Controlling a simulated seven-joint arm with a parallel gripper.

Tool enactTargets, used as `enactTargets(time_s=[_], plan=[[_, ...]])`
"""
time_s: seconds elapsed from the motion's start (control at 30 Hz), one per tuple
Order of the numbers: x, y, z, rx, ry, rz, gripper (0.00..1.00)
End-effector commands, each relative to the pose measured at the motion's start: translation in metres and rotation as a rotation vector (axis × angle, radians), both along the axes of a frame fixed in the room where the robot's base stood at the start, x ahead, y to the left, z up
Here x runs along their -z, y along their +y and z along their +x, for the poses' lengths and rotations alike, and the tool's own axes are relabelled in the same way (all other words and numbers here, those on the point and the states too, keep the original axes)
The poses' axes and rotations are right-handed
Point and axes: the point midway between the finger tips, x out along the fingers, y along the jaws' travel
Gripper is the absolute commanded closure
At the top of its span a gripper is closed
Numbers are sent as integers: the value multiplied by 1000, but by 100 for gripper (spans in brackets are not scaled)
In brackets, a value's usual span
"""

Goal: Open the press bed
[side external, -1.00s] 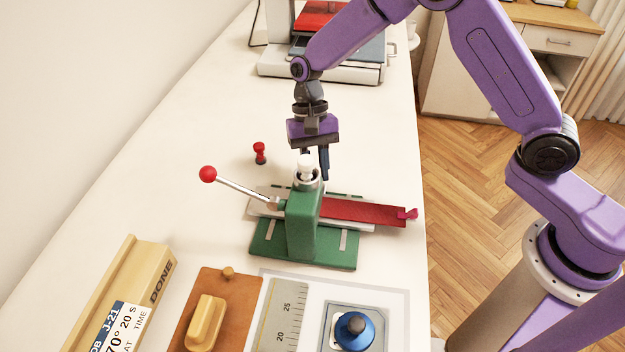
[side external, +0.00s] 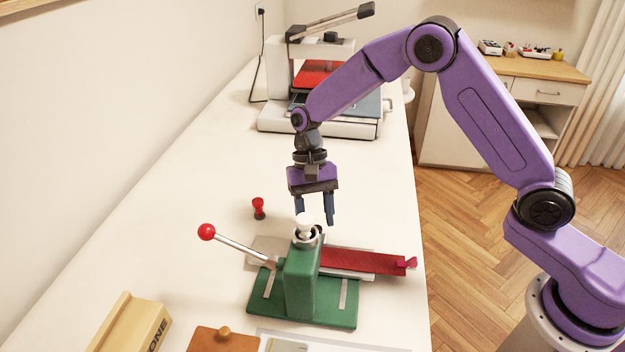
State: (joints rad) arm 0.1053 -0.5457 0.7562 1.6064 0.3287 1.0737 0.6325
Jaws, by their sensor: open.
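My gripper (side external: 315,216) points down with its two dark fingers apart. In the picture it is just above and behind the white knob (side external: 303,222) of a green hand press (side external: 300,285); no contact is clear. A red strip (side external: 365,261) lies across that press and sticks out to the right. A silver lever with a red ball (side external: 206,232) sticks out to the left. At the back stands a white press machine (side external: 280,75) with a red pad (side external: 315,74), a blue-grey bed (side external: 368,105) and a dark-tipped handle (side external: 335,22) slanting up right. My arm hides part of it.
A small red stamp (side external: 259,206) stands left of my gripper. A wooden block (side external: 130,325) and a brown board (side external: 222,342) are at the near left.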

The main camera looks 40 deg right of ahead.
Motion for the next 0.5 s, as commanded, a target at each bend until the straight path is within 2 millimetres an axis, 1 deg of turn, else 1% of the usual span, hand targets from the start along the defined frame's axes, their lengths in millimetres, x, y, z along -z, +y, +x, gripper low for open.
enactTargets(time_s=[0.17,0.5], plan=[[-27,-4,11,0,-5,1,49],[-94,-15,37,2,-5,2,49]])
